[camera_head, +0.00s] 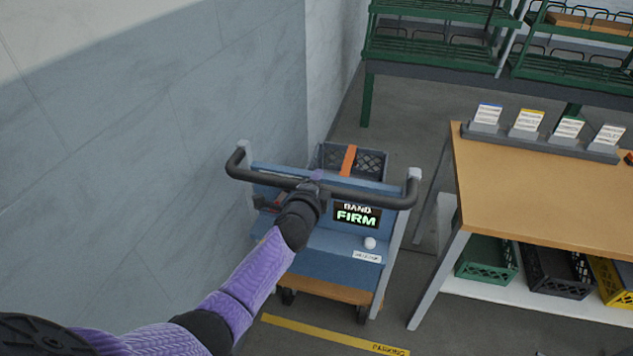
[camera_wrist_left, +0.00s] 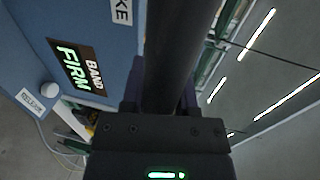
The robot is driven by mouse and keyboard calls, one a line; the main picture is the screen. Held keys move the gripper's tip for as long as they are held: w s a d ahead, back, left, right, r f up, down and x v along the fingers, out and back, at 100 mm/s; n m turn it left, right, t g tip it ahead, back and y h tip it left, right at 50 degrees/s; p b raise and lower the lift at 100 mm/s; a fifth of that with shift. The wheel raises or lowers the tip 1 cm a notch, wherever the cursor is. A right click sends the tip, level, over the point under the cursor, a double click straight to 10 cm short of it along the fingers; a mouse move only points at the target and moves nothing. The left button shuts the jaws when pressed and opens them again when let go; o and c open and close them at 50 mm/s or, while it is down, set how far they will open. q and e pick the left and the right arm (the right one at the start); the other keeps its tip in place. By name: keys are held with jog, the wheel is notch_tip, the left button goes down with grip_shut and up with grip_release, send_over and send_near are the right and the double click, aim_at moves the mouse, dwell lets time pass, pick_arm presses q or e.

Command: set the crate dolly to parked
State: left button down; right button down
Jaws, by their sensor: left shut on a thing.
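The crate dolly (camera_head: 325,244) is blue with a wooden deck on casters, standing beside the grey wall. A dark crate (camera_head: 370,163) with an orange band (camera_head: 348,160) sits on it. Its panel display (camera_head: 357,216) reads "BAND FIRM", also readable in the left wrist view (camera_wrist_left: 76,67). A white knob (camera_head: 370,243) sits below the display by a small label. My left gripper (camera_head: 316,184) is shut on the black push handle (camera_head: 385,198), near its middle. The handle bar (camera_wrist_left: 180,50) runs between the jaws in the left wrist view. My right gripper is not in view.
A yellow floor line (camera_head: 320,332) with partly readable lettering lies in front of the dolly. A wooden-topped table (camera_head: 550,205) with crates beneath stands close on the right. Green racks (camera_head: 440,50) stand behind. The wall (camera_head: 150,130) is close on the left.

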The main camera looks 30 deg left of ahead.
pick_arm(q)
jog(key=shift+w+r, duration=0.1)
jog(key=shift+r, duration=0.1)
jog(key=shift+c, duration=1.8)
grip_release()
jog(key=shift+w+f, duration=0.15)
jog(key=shift+w, duration=0.05)
jog(key=shift+s, duration=0.1)
jog(key=p+v, duration=0.3)
jog(key=v, duration=0.7)
jog(key=shift+p, duration=0.35)
